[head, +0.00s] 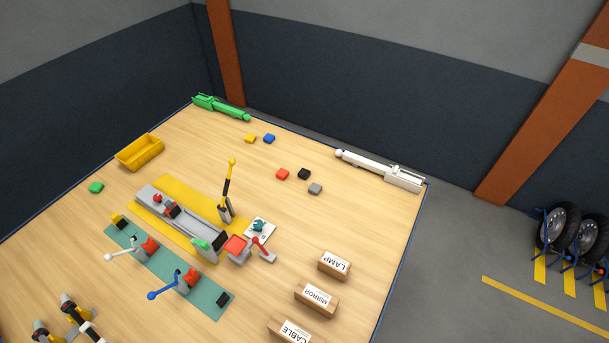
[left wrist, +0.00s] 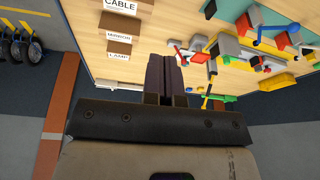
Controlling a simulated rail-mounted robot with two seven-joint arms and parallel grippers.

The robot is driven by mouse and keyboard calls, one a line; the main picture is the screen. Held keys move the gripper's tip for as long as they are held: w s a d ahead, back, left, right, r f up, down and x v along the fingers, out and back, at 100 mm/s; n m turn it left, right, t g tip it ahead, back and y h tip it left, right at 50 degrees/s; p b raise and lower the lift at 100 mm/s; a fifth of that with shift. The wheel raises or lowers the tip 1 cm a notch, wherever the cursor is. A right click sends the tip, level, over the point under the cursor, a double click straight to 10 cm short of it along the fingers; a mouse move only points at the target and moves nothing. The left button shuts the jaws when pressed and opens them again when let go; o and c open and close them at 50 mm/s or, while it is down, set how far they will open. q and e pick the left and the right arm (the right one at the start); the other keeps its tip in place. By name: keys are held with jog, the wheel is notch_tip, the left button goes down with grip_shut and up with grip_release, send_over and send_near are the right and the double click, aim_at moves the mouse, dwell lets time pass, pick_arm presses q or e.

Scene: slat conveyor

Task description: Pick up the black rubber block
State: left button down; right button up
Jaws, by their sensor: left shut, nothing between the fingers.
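The black rubber block (head: 304,173) lies on the wooden table near its far right side in the head view. A red block (head: 282,174) is to its left and a grey block (head: 315,189) is just below and to its right. My left gripper (left wrist: 162,58) shows in the left wrist view, with its two dark fingers together and nothing between them. I cannot make out the black block in that view. My right gripper is not in view.
A white device (head: 380,170) lies along the table edge behind the black block. Boxes marked LAMP (head: 334,265), MIRROR (head: 316,299) and CABLE stand at the right front. A slat conveyor (head: 180,220) and levers fill the middle. Yellow (head: 250,139) and blue (head: 269,139) blocks lie farther back.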

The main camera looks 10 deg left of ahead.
pick_arm(q)
jog(key=shift+c, duration=1.1)
grip_release()
jog(key=shift+w, duration=0.1)
